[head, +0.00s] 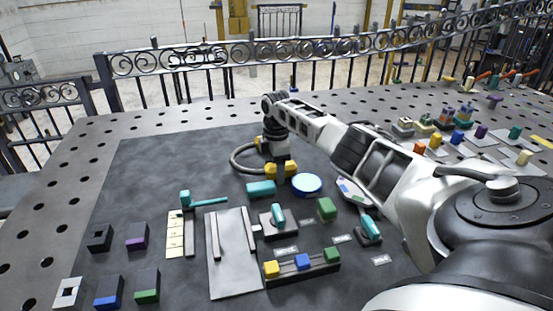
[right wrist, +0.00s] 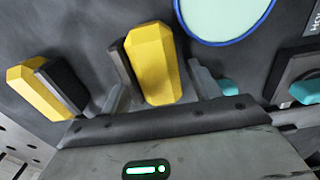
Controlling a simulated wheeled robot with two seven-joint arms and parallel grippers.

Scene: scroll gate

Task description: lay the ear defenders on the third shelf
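The ear defenders lie on the dark mat, with two yellow cups and a dark curved headband (head: 237,160). In the right wrist view one yellow cup (right wrist: 152,65) is between my right gripper's fingers (right wrist: 158,90). The other cup (right wrist: 40,90) lies to the left, outside them. The fingers look open, with a small gap on the right side of the cup. In the head view my right gripper (head: 279,160) points down at the ear defenders and partly hides them. I cannot make out a shelf in either view. My left gripper is not in view.
A light blue disc (head: 307,183) and a teal block (head: 261,189) lie close to the gripper. A grey board (head: 232,270), a rack of coloured blocks (head: 302,268) and several small blocks stand nearer. The mat's left rear is clear. A scroll railing (head: 240,52) runs behind the table.

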